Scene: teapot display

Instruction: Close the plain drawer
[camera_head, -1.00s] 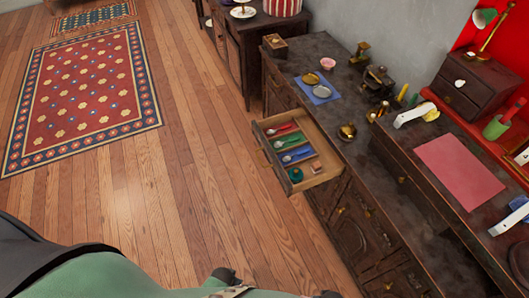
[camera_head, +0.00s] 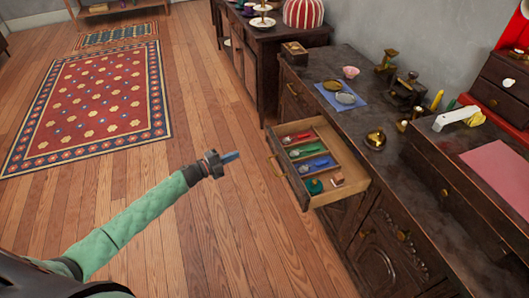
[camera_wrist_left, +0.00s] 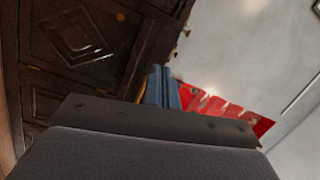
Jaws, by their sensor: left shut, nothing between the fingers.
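The plain drawer (camera_head: 285,180) stands pulled out from the dark wooden counter in the head view. Its front faces left and carries a brass handle (camera_head: 278,166). Inside lie spoons on red, green and blue compartments, a teal round item (camera_head: 314,187) and a small pinkish block (camera_head: 337,180). My left gripper (camera_head: 231,157) is shut and empty, over the floor to the left of the drawer front and apart from it. Its blue fingers (camera_wrist_left: 163,88) show together in the left wrist view. My right gripper is not in view.
The counter top (camera_head: 335,119) bears a blue cloth with dishes, a pink bowl (camera_head: 351,72), a brass pot (camera_head: 376,139) and a dark grinder-like item. A patterned rug (camera_head: 90,100) lies at the left. The wooden floor before the drawer is clear.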

